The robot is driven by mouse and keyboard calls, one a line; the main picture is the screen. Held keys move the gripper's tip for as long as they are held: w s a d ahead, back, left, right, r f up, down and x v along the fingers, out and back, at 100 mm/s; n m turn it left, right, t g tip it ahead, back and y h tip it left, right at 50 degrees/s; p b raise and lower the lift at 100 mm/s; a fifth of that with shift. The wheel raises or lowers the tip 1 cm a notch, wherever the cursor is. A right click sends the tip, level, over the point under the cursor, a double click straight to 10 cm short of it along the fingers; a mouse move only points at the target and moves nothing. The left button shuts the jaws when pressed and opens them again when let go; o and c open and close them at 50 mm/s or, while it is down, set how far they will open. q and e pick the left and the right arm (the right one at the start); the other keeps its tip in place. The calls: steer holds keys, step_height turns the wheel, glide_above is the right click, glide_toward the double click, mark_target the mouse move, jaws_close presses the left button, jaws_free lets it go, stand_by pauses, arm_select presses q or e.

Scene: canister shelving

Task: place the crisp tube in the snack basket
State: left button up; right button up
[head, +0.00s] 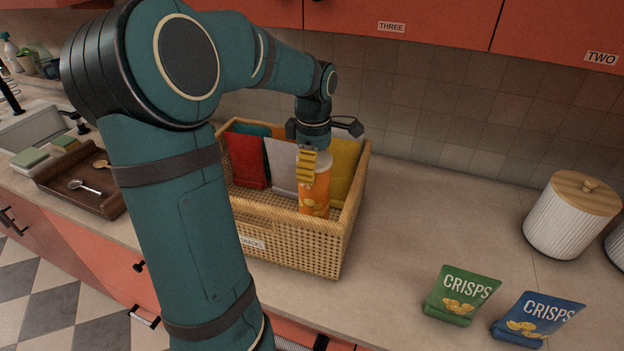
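The crisp tube (315,190) is orange with a pale upper band and stands about upright inside the wicker snack basket (290,240). The front wall does not cover its visible lower end, and I cannot tell whether it touches the basket floor. My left gripper (308,166) points down over the basket, with yellow finger pads at the tube's upper part. It looks shut on the tube; the far finger is hidden. My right gripper is not in view.
Red, white, teal and yellow packets stand in the basket around the tube. Green (460,295) and blue (537,318) crisps bags lie at the front right. A white ribbed canister (568,222) stands at the right. The counter between is clear. A brown tray (85,180) is left.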

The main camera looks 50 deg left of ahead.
arm_select(q)
step_height(320, 180, down, 3)
steer(key=shift+f, duration=0.1)
steer(key=o, duration=1.2)
step_height(320, 180, up, 12)
steer(key=shift+r+p, duration=0.1)
steer(key=shift+p, duration=0.6)
